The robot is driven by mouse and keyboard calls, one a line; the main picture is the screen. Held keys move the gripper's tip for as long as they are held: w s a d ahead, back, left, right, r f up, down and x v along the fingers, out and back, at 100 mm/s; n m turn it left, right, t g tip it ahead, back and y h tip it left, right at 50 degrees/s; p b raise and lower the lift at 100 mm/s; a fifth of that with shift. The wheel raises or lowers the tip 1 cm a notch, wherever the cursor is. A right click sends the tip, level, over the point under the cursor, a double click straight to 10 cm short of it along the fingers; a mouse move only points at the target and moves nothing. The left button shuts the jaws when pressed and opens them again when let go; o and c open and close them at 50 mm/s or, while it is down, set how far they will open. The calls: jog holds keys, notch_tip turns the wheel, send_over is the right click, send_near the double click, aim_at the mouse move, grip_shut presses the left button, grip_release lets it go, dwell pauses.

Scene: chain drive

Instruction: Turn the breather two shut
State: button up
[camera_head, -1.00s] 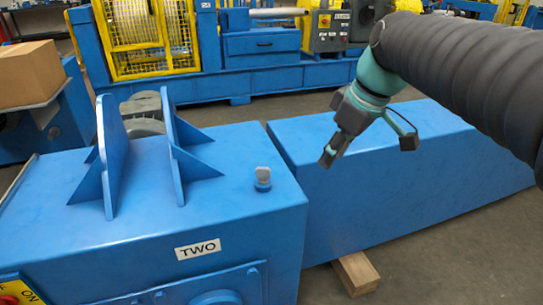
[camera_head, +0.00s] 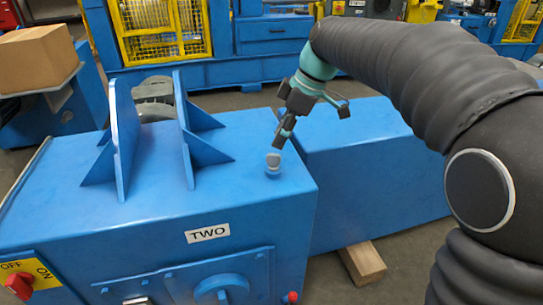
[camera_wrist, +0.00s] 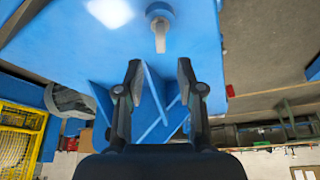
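The breather two (camera_head: 273,161) is a small grey-white tab on a round blue base, on top of the blue housing (camera_head: 240,200) that bears the label TWO (camera_head: 208,233). In the wrist view the breather (camera_wrist: 160,36) lies ahead of and between the fingertips, its grey tab pointing towards my gripper. My gripper (camera_head: 284,138) is just above and beside the breather in the head view, tilted down. In the wrist view my gripper (camera_wrist: 158,68) is open, with an empty gap between its two fingers. I cannot see it touching the breather.
Two upright blue plates with triangular ribs (camera_head: 185,130) stand on the housing left of the breather. A long blue cover (camera_head: 375,170) adjoins on the right. A yellow OFF/ON switch plate (camera_head: 30,278) is at the lower left. The housing top around the breather is clear.

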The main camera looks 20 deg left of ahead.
aim_at(272, 154)
jog(key=x, duration=0.6)
jog(key=shift+a+f, duration=0.15)
jog(key=shift+f, duration=0.25)
jog(key=shift+c, duration=0.2)
grip_shut()
